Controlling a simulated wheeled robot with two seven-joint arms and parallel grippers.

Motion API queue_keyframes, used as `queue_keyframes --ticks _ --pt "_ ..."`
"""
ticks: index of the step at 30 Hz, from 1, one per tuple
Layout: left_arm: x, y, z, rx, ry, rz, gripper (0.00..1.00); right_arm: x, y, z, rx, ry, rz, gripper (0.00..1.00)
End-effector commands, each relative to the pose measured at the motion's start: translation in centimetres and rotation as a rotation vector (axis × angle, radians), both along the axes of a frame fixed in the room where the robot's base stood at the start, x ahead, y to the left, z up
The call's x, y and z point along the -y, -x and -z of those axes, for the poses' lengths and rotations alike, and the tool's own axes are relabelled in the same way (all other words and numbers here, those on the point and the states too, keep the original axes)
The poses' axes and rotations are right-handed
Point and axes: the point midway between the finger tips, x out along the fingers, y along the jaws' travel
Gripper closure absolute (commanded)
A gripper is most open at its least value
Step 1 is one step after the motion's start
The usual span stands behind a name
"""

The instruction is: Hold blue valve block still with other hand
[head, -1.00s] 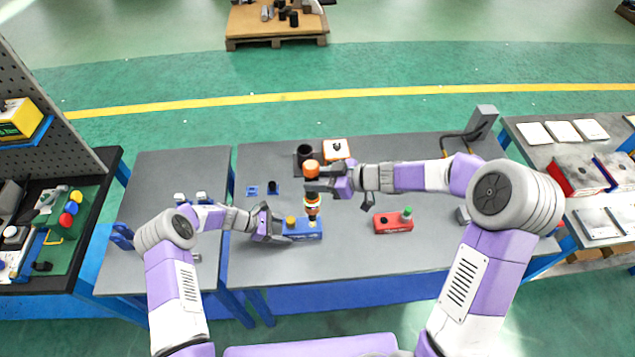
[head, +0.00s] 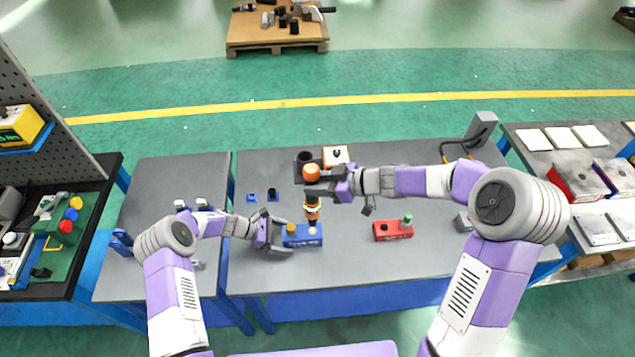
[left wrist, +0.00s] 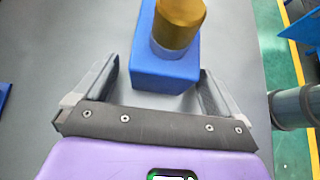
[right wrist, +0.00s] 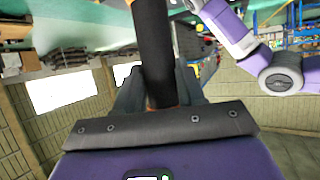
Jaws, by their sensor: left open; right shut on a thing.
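The blue valve block (head: 300,241) lies on the grey bench below my right gripper. In the left wrist view the block (left wrist: 165,72) carries a brass-coloured round cap (left wrist: 178,24). My left gripper (head: 286,237) is open at the block's left end, low over the bench. In its wrist view the fingers stand one on each side of the block's near end, with gaps showing. The tool's orange and green lower part (head: 312,209) is just above or on the block; contact is unclear.
A red block (head: 392,231) with a green cap stands to the right on the bench. A dark holder (head: 304,157) and a white-topped orange box (head: 336,155) are behind the tool. Small blue parts (head: 252,196) lie at left. The bench front is clear.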

Motion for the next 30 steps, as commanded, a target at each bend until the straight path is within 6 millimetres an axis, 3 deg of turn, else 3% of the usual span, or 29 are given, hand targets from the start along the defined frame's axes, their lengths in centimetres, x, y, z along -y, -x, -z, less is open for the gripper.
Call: queue_keyframes --ticks 5,21,30 --pt "-1.1 -0.1 -0.7 0.001 -0.001 -0.002 0.02 -0.1 -0.1 -0.3 0.005 -0.003 -0.001 1.00" --pt "-8.7 -0.1 -5.9 0.001 -0.001 -0.001 0.02 -0.1 -0.1 -0.3 0.005 -0.003 -0.001 1.00" --pt "-9.9 -0.1 -6.8 -0.001 0.000 -0.001 0.02 -0.1 -0.1 -0.3 0.005 -0.003 -0.001 1.00"
